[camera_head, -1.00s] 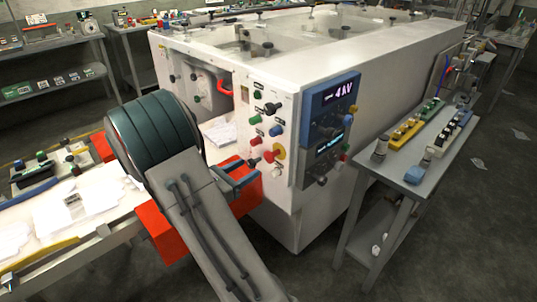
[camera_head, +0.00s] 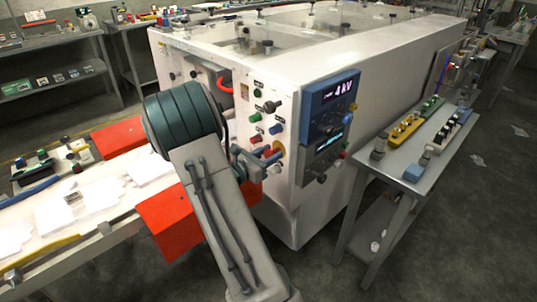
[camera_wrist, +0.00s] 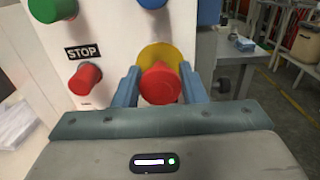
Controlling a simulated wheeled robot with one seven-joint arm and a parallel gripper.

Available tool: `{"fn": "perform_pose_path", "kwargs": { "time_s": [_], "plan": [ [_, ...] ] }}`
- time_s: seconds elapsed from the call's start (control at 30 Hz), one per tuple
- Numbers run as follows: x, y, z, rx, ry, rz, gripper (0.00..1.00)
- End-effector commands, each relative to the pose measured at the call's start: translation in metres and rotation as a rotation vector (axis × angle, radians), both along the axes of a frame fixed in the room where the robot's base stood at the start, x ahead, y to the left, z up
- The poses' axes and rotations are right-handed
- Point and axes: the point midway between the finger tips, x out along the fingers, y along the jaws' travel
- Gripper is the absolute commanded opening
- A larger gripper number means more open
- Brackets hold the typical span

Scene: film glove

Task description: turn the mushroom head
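The red mushroom head (camera_wrist: 160,84) sits on a round yellow plate (camera_wrist: 158,54) on the white panel, straight ahead in the wrist view. My gripper (camera_wrist: 158,82) is open, with one blue-grey finger on each side of the head. The gaps are narrow, and I cannot tell whether either finger touches it. In the head view my gripper (camera_head: 262,159) is at the front panel and hides most of the head. Part of the yellow plate (camera_head: 280,148) shows behind the fingers.
A smaller red button (camera_wrist: 85,78) under a STOP label (camera_wrist: 82,51) is left of the head. Green (camera_wrist: 52,8) and blue (camera_wrist: 208,10) controls are above. The panel belongs to a large white machine (camera_head: 380,75). A grey side table (camera_head: 395,165) stands at right.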

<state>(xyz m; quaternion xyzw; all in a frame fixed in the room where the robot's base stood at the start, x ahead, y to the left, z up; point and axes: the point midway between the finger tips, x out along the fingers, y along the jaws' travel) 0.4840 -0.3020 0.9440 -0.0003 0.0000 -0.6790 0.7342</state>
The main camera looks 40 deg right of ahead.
Motion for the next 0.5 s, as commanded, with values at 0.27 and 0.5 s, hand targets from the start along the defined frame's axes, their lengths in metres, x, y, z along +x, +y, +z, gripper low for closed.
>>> {"fn": "perform_pose_path", "kwargs": {
  "time_s": [0.27, 0.5],
  "plan": [
    [0.0002, 0.0004, -0.0006, 0.001, -0.010, 0.001, 0.14],
    [0.0001, 0.0007, -0.0034, 0.007, -0.101, 0.001, 0.14]
  ]
}}
